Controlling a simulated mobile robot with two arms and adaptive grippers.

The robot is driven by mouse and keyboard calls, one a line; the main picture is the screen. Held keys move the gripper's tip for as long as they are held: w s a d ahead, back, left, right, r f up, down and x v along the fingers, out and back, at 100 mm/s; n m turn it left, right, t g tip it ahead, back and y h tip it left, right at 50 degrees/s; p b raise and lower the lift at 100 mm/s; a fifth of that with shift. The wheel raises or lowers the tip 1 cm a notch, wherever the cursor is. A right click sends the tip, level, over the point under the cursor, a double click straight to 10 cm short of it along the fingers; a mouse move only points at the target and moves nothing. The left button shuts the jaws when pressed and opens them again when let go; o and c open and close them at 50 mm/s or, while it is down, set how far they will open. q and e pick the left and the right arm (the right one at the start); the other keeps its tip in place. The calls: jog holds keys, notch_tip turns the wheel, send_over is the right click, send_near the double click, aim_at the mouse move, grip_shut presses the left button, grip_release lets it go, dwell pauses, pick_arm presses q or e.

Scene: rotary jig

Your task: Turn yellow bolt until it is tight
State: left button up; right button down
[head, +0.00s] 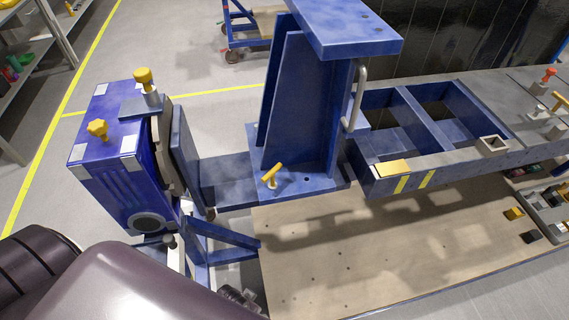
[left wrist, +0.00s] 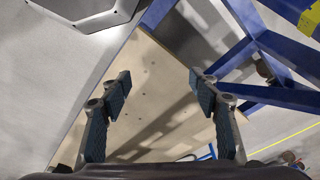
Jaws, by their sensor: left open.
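Several yellow fasteners show in the head view, and I cannot tell which one is the task's bolt. A yellow T-handled bolt (head: 271,174) stands tilted on the blue bracket's base plate. A yellow knob (head: 143,78) sits upright on a grey post on top of the blue rotary unit (head: 143,185). A yellow star knob (head: 97,129) is on the same unit's upper face. My left gripper (left wrist: 160,86) is open and empty in the left wrist view, above the wooden board (left wrist: 150,70). No yellow bolt shows between its fingers. My right gripper is not in view.
A tall blue bracket (head: 300,110) rises beside the rotary unit. The board (head: 370,250) is mostly bare in front. A blue cart (head: 245,40) stands behind.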

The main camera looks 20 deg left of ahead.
pick_arm(q)
jog(key=w+d+r+n+p, duration=0.15)
jog(key=w+r, duration=0.25)
jog(key=r, duration=0.7)
jog(key=w+d+r+n+p, duration=0.1)
jog(key=w+r+p, duration=0.25)
jog(key=r, duration=0.85)
notch_tip(320, 180, up, 19)
jog(key=n+g, duration=0.2)
jog(key=n, duration=1.9)
send_over(272, 171)
jog(key=shift+p, duration=0.45)
jog(key=shift+a+f, duration=0.1)
jog(key=shift+f, duration=0.15)
notch_tip(272, 171, down, 7)
jog(key=shift+f+p, duration=0.1)
jog(key=shift+p, duration=0.9)
jog(key=shift+c, duration=0.4)
